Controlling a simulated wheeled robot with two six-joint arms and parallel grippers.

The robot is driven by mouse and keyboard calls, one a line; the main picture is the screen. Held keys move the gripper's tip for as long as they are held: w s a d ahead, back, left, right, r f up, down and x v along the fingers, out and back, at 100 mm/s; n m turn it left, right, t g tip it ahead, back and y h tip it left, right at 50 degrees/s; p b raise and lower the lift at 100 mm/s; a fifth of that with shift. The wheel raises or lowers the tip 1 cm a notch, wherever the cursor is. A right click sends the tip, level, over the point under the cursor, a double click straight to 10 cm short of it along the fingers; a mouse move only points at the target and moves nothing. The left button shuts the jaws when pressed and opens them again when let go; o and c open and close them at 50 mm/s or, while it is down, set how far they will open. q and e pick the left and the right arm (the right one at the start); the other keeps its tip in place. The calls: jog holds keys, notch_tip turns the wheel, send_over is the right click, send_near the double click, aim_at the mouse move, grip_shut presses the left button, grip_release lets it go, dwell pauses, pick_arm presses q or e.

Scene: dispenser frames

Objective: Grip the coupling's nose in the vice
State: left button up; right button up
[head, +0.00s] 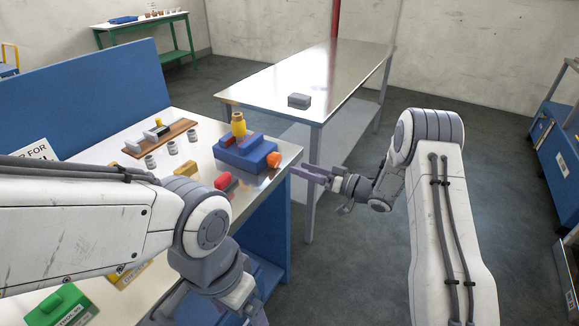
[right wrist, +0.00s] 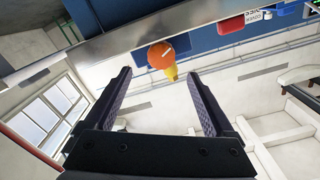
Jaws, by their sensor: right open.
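The blue vice (head: 240,154) stands near the right edge of the metal-topped bench. Its orange knob (head: 273,160) faces right, and it shows in the right wrist view (right wrist: 161,54). A yellow coupling (head: 238,124) stands upright at the vice's jaws; I cannot tell whether they touch its nose. It also shows beyond the knob in the wrist view (right wrist: 171,74). My right gripper (head: 308,174) is open and empty, off the bench edge to the right of the knob. In the wrist view the knob appears between and beyond its fingers. My left gripper (head: 256,316) is mostly cut off at the bottom.
A red block (head: 225,181), several small grey cylinders (head: 172,148) and a wooden board (head: 163,137) lie on the bench. A blue panel (head: 90,92) stands behind. Another metal table (head: 330,75) holds a grey block (head: 299,101). Open floor lies right of the bench.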

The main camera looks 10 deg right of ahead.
jog(key=shift+v, duration=1.55)
